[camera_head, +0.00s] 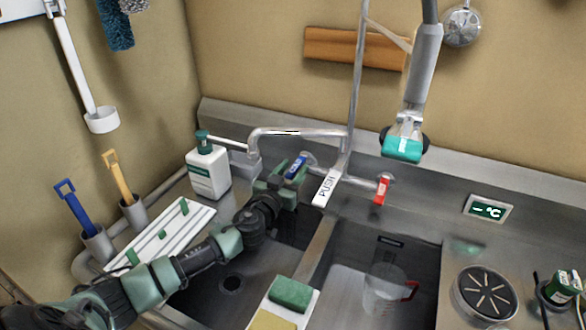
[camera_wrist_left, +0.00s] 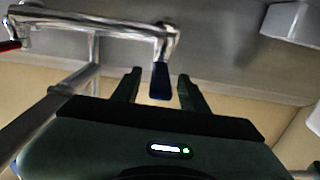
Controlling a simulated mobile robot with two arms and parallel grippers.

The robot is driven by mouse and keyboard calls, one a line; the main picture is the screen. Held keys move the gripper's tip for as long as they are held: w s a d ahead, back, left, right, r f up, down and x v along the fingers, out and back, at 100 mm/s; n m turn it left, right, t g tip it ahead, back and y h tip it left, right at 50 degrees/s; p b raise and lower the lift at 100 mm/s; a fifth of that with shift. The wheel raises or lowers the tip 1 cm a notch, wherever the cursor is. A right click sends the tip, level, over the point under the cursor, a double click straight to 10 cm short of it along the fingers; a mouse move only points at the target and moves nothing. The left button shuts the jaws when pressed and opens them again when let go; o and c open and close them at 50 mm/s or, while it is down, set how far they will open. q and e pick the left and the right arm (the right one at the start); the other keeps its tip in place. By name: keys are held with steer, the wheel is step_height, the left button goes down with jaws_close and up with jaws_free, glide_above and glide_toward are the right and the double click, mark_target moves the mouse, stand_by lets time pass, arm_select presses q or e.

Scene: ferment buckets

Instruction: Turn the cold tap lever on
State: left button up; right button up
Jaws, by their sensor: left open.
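The blue cold tap lever (camera_head: 296,168) sits on the left end of the wall-mounted tap (camera_head: 300,132) above the sink. My left gripper (camera_head: 287,176) is at this lever with its arm reaching in over the left basin. In the left wrist view the blue lever (camera_wrist_left: 160,82) points down between the two open fingers of my left gripper (camera_wrist_left: 160,75). Gaps show on both sides, so neither finger appears to touch it. The red lever (camera_head: 381,190) is on the tap's right end; a bit of it shows in the left wrist view (camera_wrist_left: 10,45). My right gripper is not in view.
A soap bottle (camera_head: 209,170) stands left of the tap. A spray head (camera_head: 404,148) hangs at the right. A white PUSH lever (camera_head: 326,188) juts out between the two tap levers. Sponges (camera_head: 291,293) lie at the front, and a jug (camera_head: 385,288) stands in the right basin.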

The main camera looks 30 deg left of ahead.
arm_select(q)
jaws_close()
stand_by(1.4)
